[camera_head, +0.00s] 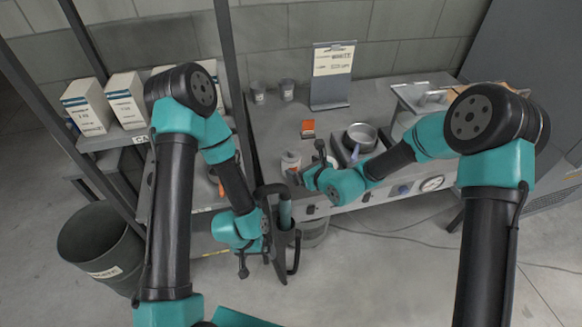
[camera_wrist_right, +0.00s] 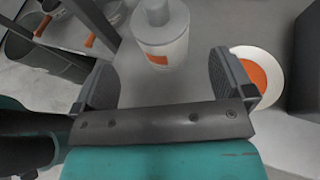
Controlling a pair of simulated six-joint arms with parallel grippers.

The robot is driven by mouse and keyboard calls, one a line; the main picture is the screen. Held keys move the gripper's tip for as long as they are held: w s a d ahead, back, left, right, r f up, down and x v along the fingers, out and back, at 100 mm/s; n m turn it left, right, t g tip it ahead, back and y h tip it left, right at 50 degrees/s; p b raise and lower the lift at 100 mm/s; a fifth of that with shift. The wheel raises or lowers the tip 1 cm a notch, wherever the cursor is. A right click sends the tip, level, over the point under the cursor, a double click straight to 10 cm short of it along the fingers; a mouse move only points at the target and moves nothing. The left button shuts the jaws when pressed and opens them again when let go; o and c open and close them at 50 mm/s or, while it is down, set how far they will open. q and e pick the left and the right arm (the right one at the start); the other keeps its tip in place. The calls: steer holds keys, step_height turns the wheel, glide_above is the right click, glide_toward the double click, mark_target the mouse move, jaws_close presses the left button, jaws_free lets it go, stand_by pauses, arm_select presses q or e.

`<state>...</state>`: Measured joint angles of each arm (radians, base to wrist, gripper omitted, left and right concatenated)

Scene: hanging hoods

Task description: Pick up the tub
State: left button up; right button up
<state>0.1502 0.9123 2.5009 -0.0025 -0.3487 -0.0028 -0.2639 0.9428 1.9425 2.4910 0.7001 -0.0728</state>
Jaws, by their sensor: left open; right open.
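The tub (camera_head: 290,161) looks like a small white container with an orange label and a grey top. It stands upright on the grey bench, near its front edge. It also shows in the right wrist view (camera_wrist_right: 162,42), just beyond and between my right fingers. My right gripper (camera_head: 303,176) is beside it, open and empty; in the wrist view its two fingers (camera_wrist_right: 165,82) are spread apart, with the tub not clasped. My left gripper (camera_head: 284,262) hangs open in front of the bench, low and away from the tub.
A metal pan (camera_head: 361,136) stands right of the tub, and an orange item (camera_head: 308,128) lies behind it. A round white thing with an orange centre (camera_wrist_right: 257,76) is by my right finger. A sign stand (camera_head: 331,80) is at the back. A bin (camera_head: 98,244) stands left.

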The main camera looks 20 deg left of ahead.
mark_target(297, 164)
steer(key=shift+x, duration=0.95)
steer(key=shift+x, duration=2.6)
steer(key=shift+d+f, duration=0.1)
steer(key=shift+f, duration=0.05)
steer(key=c, duration=0.8)
steer(key=shift+c, duration=0.2)
